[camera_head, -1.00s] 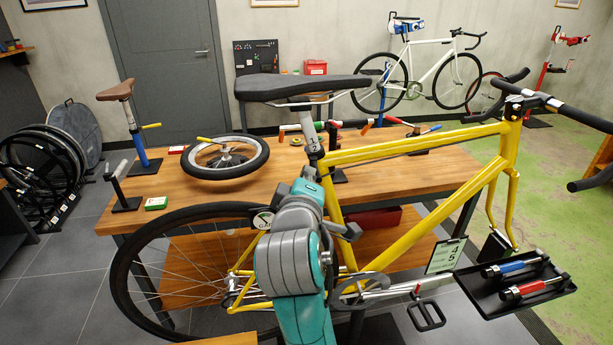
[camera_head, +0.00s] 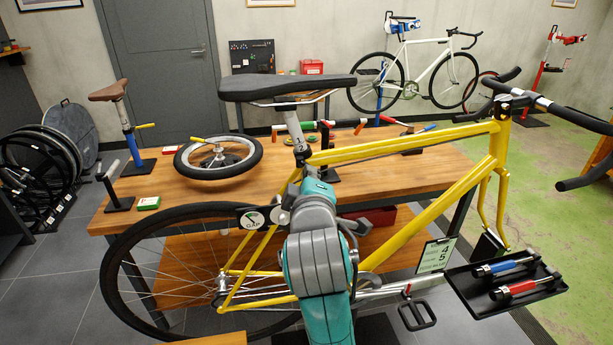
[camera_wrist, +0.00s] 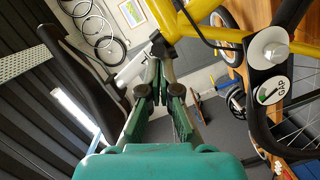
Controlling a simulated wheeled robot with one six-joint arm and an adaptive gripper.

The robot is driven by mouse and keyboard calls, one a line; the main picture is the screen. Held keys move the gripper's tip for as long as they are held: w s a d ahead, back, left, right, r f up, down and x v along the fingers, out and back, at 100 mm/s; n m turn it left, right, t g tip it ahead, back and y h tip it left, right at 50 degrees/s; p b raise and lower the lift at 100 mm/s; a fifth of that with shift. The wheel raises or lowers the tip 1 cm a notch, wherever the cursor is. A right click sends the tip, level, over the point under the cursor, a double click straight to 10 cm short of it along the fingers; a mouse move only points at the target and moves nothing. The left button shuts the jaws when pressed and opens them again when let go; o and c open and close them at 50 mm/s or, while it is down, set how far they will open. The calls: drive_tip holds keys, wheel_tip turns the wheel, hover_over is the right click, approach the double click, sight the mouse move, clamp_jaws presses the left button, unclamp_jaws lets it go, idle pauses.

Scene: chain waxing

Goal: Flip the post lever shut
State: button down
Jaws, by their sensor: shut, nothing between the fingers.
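The yellow bicycle (camera_head: 455,205) stands in front of the bench, its dark saddle (camera_head: 285,86) on a silver seat post (camera_head: 297,132). In the wrist view the saddle (camera_wrist: 85,65), the pale post (camera_wrist: 134,66) and the yellow frame (camera_wrist: 205,30) surround my gripper. I cannot clearly make out the post lever; the fingers may cover it. My gripper (camera_wrist: 152,82) is shut and empty, its tips close to the post and frame joint; contact cannot be told. In the head view my own arm hides the fingers.
A round GAP gauge (camera_head: 252,218) sits by the rear wheel (camera_head: 125,275). The wooden bench (camera_head: 400,165) behind carries a loose wheel (camera_head: 218,158) and a brown saddle on a stand (camera_head: 108,92). A black tray (camera_head: 510,300) with blue and red tools is at right.

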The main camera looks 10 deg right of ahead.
sight(339, 156)
drive_tip(key=shift+w+d, duration=0.15)
drive_tip(key=shift+d, duration=0.55)
drive_tip(key=shift+w+d, duration=0.15)
drive_tip(key=shift+d, duration=0.55)
drive_tip(key=w+d+n+y, duration=0.1)
drive_tip(key=n+y, duration=0.1)
drive_tip(key=y, duration=0.1)
drive_tip(key=w+d+n+g+y, duration=0.1)
drive_tip(key=n+y, duration=0.2)
drive_tip(key=y, duration=0.1)
drive_tip(key=w+d+n+y, duration=0.2)
drive_tip(key=y, duration=0.1)
drive_tip(key=shift+g+y, duration=0.4)
drive_tip(key=shift+w+d, duration=0.35)
drive_tip(key=shift+w, duration=0.2)
drive_tip(key=shift+w+d+r, duration=0.1)
